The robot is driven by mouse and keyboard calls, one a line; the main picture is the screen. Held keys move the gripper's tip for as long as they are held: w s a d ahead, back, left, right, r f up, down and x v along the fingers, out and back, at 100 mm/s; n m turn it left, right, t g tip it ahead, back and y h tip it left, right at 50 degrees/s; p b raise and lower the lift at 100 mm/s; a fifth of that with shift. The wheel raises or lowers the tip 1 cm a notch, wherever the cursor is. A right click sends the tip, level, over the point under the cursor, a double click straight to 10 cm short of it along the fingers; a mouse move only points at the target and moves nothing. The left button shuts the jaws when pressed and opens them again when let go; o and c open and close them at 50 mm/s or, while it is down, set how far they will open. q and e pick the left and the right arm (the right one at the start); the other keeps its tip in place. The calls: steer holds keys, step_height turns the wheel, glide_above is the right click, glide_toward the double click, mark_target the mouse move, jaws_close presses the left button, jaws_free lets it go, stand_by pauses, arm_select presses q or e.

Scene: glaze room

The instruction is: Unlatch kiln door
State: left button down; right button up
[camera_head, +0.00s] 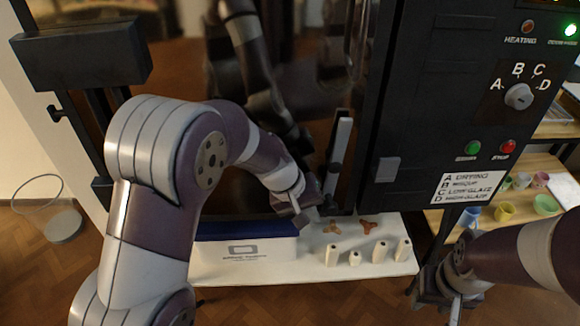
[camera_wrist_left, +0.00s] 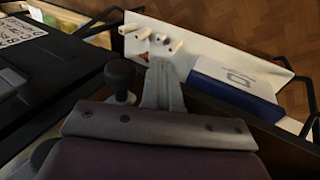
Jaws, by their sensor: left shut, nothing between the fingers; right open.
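The kiln door (camera_head: 290,105) is a dark glossy panel that reflects my arm. It looks closed. An upright light-grey bar with dark ends, seemingly the door's handle or latch (camera_head: 341,145), stands near its right edge. My left gripper (camera_head: 306,212) is shut and empty, low in front of the door, below and left of that bar. In the left wrist view, the shut fingers (camera_wrist_left: 160,78) are beside a black knob (camera_wrist_left: 121,78); I cannot tell whether they touch. My right gripper (camera_head: 448,297) is open at the lower right, away from the door.
A white shelf (camera_head: 300,262) below the door holds a blue-and-white box (camera_head: 245,250), small kiln stilts (camera_head: 368,227) and several cream posts (camera_head: 378,251). The black control panel (camera_head: 470,110) with dial and buttons is to the right. Pots (camera_head: 505,211) stand on wooden shelves beyond.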

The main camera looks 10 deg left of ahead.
stand_by(0.3)
arm_select(q)
steer(key=p+v, duration=0.2)
steer(key=v, duration=1)
steer(key=shift+a+r+p, duration=0.2)
steer(key=shift+r+p, duration=0.05)
steer(key=shift+p, duration=0.1)
steer(key=s+a+f+m+y, duration=0.2)
steer(key=s+a+f, duration=0.1)
steer(key=s+f, duration=0.25)
steer(key=s+a+f+m+y, duration=0.1)
steer(key=s+a+f+y, duration=0.1)
steer(key=s+a+f, duration=0.3)
step_height(320, 180, up, 16)
steer(key=s+d+p, duration=0.1)
steer(key=s+p, duration=0.1)
steer(key=p, duration=1.2)
steer(key=shift+d+f+m+g, duration=0.2)
steer(key=shift+d+m+g, duration=0.1)
steer(key=shift+g, duration=0.1)
